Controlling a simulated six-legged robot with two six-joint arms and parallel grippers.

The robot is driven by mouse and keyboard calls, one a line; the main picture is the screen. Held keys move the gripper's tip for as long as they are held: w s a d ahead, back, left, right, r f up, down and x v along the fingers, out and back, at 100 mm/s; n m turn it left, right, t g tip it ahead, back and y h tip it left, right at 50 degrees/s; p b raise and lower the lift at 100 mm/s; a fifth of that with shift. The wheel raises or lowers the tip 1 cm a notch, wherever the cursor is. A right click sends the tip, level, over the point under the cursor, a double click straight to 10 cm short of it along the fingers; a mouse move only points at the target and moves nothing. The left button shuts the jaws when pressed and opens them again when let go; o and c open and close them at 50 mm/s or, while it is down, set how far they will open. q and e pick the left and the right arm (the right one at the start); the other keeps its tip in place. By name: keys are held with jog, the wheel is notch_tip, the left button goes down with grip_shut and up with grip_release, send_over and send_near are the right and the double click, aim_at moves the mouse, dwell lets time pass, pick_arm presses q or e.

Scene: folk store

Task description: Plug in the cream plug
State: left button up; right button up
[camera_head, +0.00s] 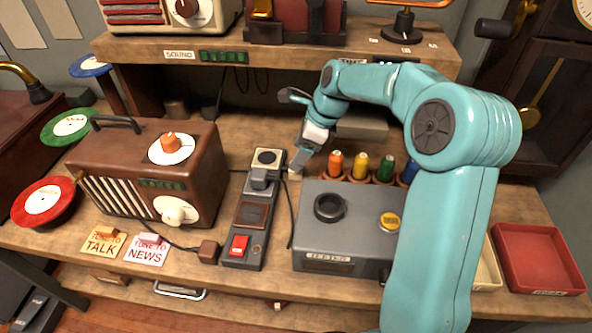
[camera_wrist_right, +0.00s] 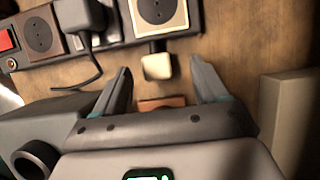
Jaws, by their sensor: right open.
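The cream plug (camera_wrist_right: 157,66) lies beside the power strip, just below the cream-framed socket (camera_wrist_right: 160,12) in the right wrist view. In the head view it is mostly hidden by the gripper, with a pale bit (camera_head: 294,174) showing. The cream-framed socket (camera_head: 268,157) at the strip's far end is empty. My right gripper (camera_head: 299,164) is open and low over the table right of the strip. Its fingers (camera_wrist_right: 161,66) stand either side of the cream plug, apparently without touching it. My left gripper is not in view.
A dark plug (camera_head: 259,179) sits in the strip (camera_head: 244,225), near a red switch (camera_head: 239,245). A brown plug (camera_head: 208,252) lies left of it. A grey box (camera_head: 345,225) and several thread spools (camera_head: 336,163) stand right. A brown radio (camera_head: 150,170) stands left.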

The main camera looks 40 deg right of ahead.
aim_at(294, 176)
jog(key=x, duration=0.4)
jog(key=shift+s+a+f, duration=0.2)
jog(key=shift+s+a, duration=0.05)
jog(key=shift+s, duration=0.05)
jog(key=shift+w+f, duration=0.2)
jog(key=shift+f, duration=0.25)
jog(key=shift+a, duration=0.1)
jog(key=c, duration=1)
